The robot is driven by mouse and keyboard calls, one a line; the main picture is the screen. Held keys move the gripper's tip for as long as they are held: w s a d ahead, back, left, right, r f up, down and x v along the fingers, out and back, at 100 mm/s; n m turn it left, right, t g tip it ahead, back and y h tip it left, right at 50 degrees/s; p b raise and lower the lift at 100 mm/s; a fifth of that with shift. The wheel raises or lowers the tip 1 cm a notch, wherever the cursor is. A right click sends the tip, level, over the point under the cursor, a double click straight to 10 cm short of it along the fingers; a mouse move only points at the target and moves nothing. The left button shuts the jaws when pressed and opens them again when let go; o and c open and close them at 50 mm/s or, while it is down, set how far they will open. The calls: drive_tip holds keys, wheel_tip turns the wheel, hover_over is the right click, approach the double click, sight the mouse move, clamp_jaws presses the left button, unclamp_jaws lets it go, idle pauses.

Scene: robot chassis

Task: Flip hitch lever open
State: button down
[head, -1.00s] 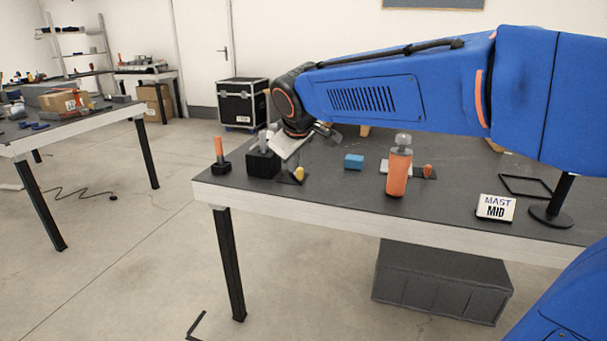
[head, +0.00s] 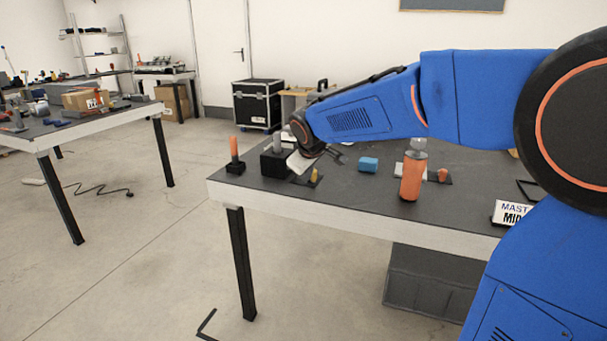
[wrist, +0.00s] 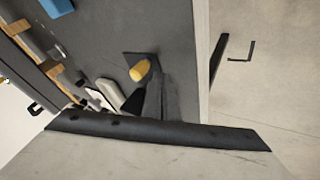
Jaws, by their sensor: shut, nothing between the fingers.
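A small yellow-tipped piece (head: 314,175), which looks like the hitch lever, stands on a dark plate near the table's front edge, left of centre. In the wrist view its rounded yellow end (wrist: 139,70) shows on the dark plate. My gripper (head: 299,162) is low over the table, just left of and close to the yellow piece. It is shut and holds nothing. In the wrist view the gripper's body covers the bottom of the picture. I cannot tell whether the fingers touch the lever.
A black block with a grey post (head: 274,163) stands just left of my gripper. An orange-handled piece (head: 236,153) is at the table's left end. A blue block (head: 368,164) and an orange bottle (head: 411,177) stand to the right. A sign (head: 512,213) is farther right.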

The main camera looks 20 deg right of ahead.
sight(315, 175)
drive_tip(key=shift+w+d, duration=0.65)
drive_tip(key=shift+d, duration=0.1)
drive_tip(key=shift+w+d, duration=0.2)
drive_tip(key=shift+d, duration=0.8)
